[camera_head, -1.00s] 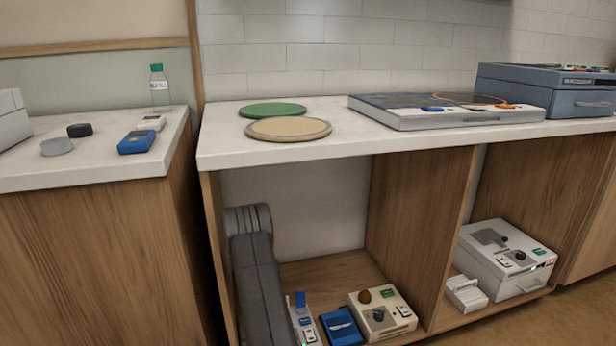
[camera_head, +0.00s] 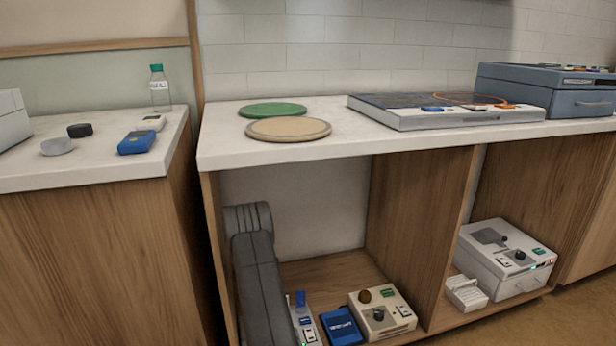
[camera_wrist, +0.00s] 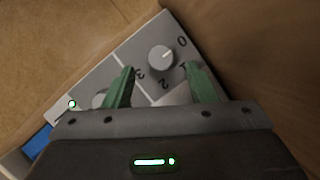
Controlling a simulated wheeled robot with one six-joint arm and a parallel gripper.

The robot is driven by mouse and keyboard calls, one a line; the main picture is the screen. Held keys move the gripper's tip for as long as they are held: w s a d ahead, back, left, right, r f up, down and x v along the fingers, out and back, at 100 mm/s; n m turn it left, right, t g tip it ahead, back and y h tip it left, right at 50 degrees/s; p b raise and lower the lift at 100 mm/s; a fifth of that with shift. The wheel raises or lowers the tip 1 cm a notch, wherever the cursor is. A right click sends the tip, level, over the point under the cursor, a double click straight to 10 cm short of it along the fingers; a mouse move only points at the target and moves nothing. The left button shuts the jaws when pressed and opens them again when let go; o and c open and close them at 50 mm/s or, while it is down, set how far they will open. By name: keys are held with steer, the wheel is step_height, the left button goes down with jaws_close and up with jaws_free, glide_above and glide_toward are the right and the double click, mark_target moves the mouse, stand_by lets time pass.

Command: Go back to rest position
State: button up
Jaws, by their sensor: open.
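My gripper (camera_wrist: 158,72) shows in the wrist view with two green fingers apart and nothing held between them. It is over a light grey panel (camera_wrist: 128,50) with a round pale knob (camera_wrist: 161,57) and printed digits. The knob lies just beyond the fingertips, and I cannot tell the gap to it. A second pale round part (camera_wrist: 101,98) is partly hidden by the left finger. In the head view my grey arm reaches down into the left cubby, and my gripper is out of sight there.
The cubby floor holds a slim white device (camera_head: 305,325), a blue box (camera_head: 342,326) and a cream device (camera_head: 383,313). Wooden walls and the white countertop (camera_head: 225,140) enclose the arm. A brown wooden surface (camera_wrist: 255,55) is close at the right in the wrist view.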

steer(key=b+x, duration=0.1)
steer(key=x, duration=0.3)
steer(key=shift+d+r+m+y+p, duration=0.1)
steer(key=shift+m+y+p, duration=0.3)
steer(key=shift+m, duration=0.7)
steer(key=m+t, duration=0.1)
steer(key=m, duration=0.1)
steer(key=shift+s+m+y+p, duration=0.15)
steer(key=shift+m+y+p, duration=0.15)
steer(key=shift+m+y, duration=0.1)
steer(key=m+t, duration=0.1)
steer(key=m, duration=0.1)
steer(key=m+t+y+p, duration=0.1)
steer(key=m, duration=0.2)
steer(key=shift+s+d+m, duration=0.1)
steer(key=shift+s+m, duration=0.05)
steer(key=shift+m, duration=0.15)
steer(key=m+t+p, duration=0.1)
steer(key=m, duration=0.1)
steer(key=m+t, duration=0.1)
steer(key=m, duration=0.2)
steer(key=shift+s+p, duration=0.2)
steer(key=shift+p, duration=0.2)
steer(key=m+t, duration=0.1)
steer(key=m, duration=0.4)
steer(key=shift+t+h+p, duration=0.3)
steer(key=shift+t, duration=0.1)
steer(key=shift+s, duration=0.15)
